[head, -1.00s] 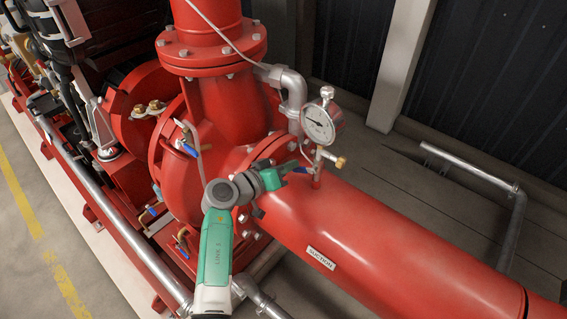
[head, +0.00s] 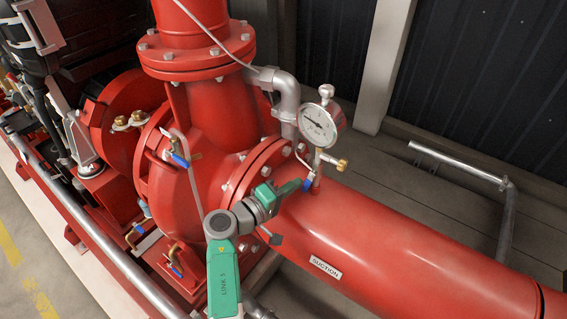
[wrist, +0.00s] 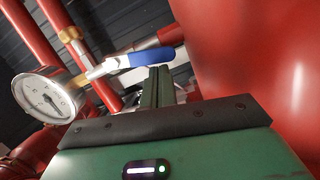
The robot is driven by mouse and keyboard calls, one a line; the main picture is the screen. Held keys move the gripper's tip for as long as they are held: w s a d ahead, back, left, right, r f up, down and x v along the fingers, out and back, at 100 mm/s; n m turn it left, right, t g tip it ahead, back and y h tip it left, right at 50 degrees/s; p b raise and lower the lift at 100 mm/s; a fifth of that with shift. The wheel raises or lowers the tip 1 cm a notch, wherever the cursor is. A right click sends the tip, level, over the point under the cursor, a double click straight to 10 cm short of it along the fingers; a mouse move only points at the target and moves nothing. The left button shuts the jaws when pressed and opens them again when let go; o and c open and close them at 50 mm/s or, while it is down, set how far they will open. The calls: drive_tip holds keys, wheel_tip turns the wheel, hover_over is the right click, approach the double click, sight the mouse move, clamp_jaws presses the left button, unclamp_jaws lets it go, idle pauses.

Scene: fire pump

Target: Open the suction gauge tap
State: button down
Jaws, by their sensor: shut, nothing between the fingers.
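The suction gauge (head: 318,125) is a round white dial on a short stem above the red suction pipe (head: 400,245); it also shows at the left of the wrist view (wrist: 48,98). Its tap has a blue lever (head: 308,183) beside the stem. In the wrist view the blue lever (wrist: 150,58) extends rightward from the silver tap body (wrist: 104,67). My gripper (head: 298,186) is shut and empty near the lever. In the wrist view my gripper's fingers (wrist: 158,75) are just below the lever's free end; I cannot tell whether they touch it.
A brass fitting (head: 341,165) sticks out right of the stem. A bolted red flange (head: 262,165) and the pump casing stand to the left. Another blue-handled valve (head: 180,160) sits on the casing. A grey elbow pipe (head: 288,95) rises behind the gauge.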

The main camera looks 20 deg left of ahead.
drive_tip(key=p+v, duration=0.2)
drive_tip(key=v, duration=0.6)
drive_tip(key=shift+w, duration=0.1)
drive_tip(key=d+r+m+t+y+p, duration=0.15)
drive_tip(key=d+r+m, duration=0.4)
drive_tip(key=r, duration=0.85)
drive_tip(key=d+r+m+t+y, duration=0.1)
drive_tip(key=d+r+m+y, duration=0.2)
drive_tip(key=d+r, duration=0.85)
drive_tip(key=s+d+r+m+t+y+p, duration=0.1)
drive_tip(key=s+d+r+t, duration=0.2)
drive_tip(key=s+r, duration=0.65)
drive_tip(key=s+d+r+m+t+y, duration=0.1)
drive_tip(key=s+d+r+m+t, duration=0.2)
drive_tip(key=s+r, duration=0.7)
wheel_tip(320, 180, up, 41)
drive_tip(key=w+n+p, duration=0.1)
drive_tip(key=p, duration=3.7)
drive_tip(key=shift+w+d+r+n+t+y, duration=0.15)
drive_tip(key=shift+w+r+n+t+y, duration=0.1)
drive_tip(key=shift+w+n+t+y, duration=0.15)
